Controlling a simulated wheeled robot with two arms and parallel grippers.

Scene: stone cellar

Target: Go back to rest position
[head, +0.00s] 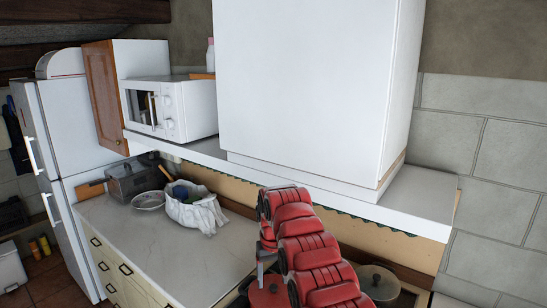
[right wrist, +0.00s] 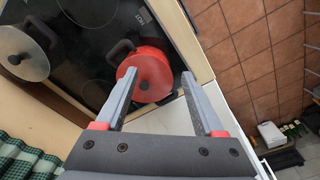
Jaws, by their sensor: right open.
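My right arm, with red links, reaches up from the bottom of the head view, and its gripper (head: 269,264) points down over the hob area. In the right wrist view the gripper's two grey fingers (right wrist: 158,75) are spread apart with nothing held between them. A red pot or lid (right wrist: 148,76) with a dark handle lies beyond the fingertips on the black hob (right wrist: 98,88). The red lid also shows in the head view (head: 270,296), partly hidden by my arm. My left gripper is in neither view.
A steel-lidded pot (head: 379,284) stands right of my arm. A white shelf (head: 422,192) with a large white box (head: 310,85) and a microwave (head: 172,106) overhangs the counter (head: 152,250). A bowl with cloth (head: 196,210) stands left. Tiled floor (right wrist: 240,50) lies beyond the hob edge.

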